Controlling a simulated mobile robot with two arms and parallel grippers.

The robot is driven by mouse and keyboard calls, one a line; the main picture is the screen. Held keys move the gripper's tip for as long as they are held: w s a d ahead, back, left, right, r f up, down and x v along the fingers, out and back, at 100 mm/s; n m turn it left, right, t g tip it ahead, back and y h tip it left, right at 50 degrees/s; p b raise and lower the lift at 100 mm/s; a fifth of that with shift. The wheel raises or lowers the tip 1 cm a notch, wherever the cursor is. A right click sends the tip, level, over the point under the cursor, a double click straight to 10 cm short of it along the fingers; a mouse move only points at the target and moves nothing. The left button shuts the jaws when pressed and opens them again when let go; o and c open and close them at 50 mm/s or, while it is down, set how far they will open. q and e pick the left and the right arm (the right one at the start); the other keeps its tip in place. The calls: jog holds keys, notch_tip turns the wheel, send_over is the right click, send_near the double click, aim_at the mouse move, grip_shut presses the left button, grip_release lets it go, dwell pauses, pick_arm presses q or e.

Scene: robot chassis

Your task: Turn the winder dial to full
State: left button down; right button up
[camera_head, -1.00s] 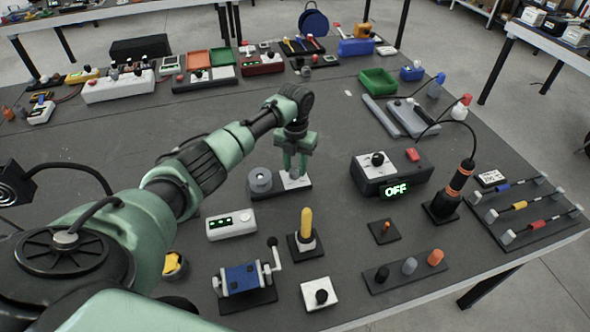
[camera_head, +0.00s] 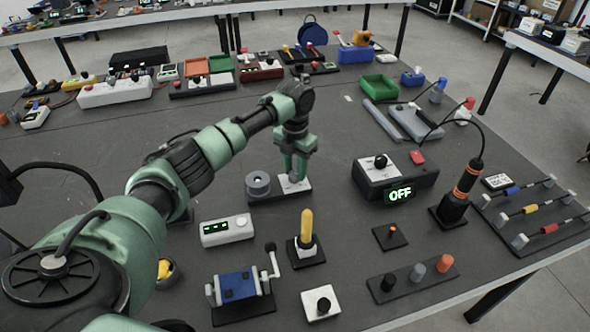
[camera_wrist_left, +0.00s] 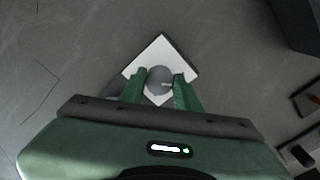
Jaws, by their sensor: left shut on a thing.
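The winder is a dark base with a grey spool (camera_head: 258,183) at its left end and a white plate (camera_head: 296,188) at its right end. My left gripper (camera_head: 294,178) points straight down over the white plate and hides the dial in the head view. In the left wrist view, the round grey dial (camera_wrist_left: 158,79) sits on the white plate (camera_wrist_left: 160,52), which looks turned like a diamond. The two green fingers of the left gripper (camera_wrist_left: 157,88) are closed around the dial, one on each side. My right gripper is not in view.
A white box with green lights (camera_head: 227,230) and a yellow-handled lever (camera_head: 306,230) stand in front of the winder. A dark box reading OFF (camera_head: 400,180) stands to its right. The bench (camera_head: 160,125) behind the winder is mostly clear.

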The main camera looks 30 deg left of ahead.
aim_at(295, 172)
pick_arm(q)
jog(key=c, duration=1.1)
grip_release()
jog(key=shift+w+r, duration=0.15)
jog(key=shift+r, duration=0.05)
jog(key=shift+o, duration=0.4)
jog(key=shift+f, duration=0.1)
notch_tip(295, 172, up, 8)
jog(key=shift+f+b, duration=0.1)
jog(key=shift+b, duration=0.25)
